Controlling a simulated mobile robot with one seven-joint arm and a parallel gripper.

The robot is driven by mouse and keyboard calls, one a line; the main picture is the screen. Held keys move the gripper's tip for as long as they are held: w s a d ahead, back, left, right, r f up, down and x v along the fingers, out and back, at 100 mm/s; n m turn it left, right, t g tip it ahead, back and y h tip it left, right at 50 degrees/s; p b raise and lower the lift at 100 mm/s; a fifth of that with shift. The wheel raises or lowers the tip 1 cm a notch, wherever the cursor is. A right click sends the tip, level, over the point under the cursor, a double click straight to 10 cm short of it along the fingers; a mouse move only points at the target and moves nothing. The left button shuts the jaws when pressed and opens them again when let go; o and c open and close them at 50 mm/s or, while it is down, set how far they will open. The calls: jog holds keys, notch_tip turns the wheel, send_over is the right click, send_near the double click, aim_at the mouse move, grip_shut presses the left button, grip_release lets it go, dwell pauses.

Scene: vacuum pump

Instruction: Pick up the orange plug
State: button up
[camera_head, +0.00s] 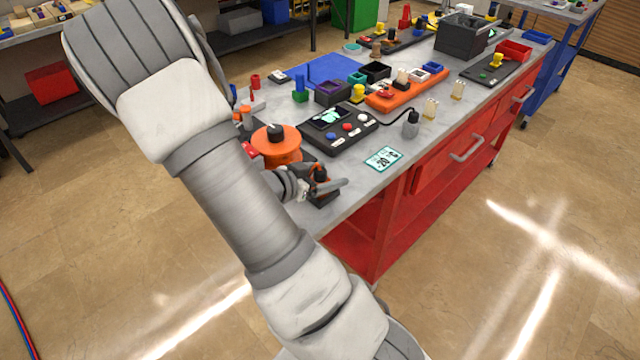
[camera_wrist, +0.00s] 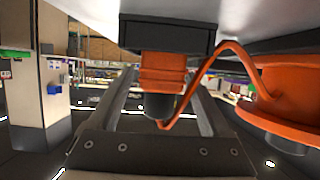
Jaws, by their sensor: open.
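The orange plug (camera_wrist: 163,72) has a ribbed orange body and a dark end, and sits in a black block (camera_wrist: 165,38). The wrist view looks upside down, with the bench top along its upper edge. A bent orange cable (camera_wrist: 228,50) runs from the plug toward a round orange body (camera_wrist: 285,95). My gripper (camera_wrist: 163,85) is open, with one finger on each side of the plug; contact cannot be told. In the head view my gripper (camera_head: 318,187) is at the bench's near corner around the plug, which is mostly hidden there. The round orange body (camera_head: 275,150) stands just behind.
A black control box (camera_head: 340,129) with coloured buttons stands behind to the right. A printed card (camera_head: 384,158) lies on the grey bench top (camera_head: 440,125). An orange tray (camera_head: 405,92) and several small parts stand farther back. The bench's red front (camera_head: 440,190) drops off at right.

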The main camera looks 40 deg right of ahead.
jog(key=shift+d+f, duration=0.15)
jog(key=shift+d, duration=0.3)
grip_shut()
jog(key=shift+r, duration=0.2)
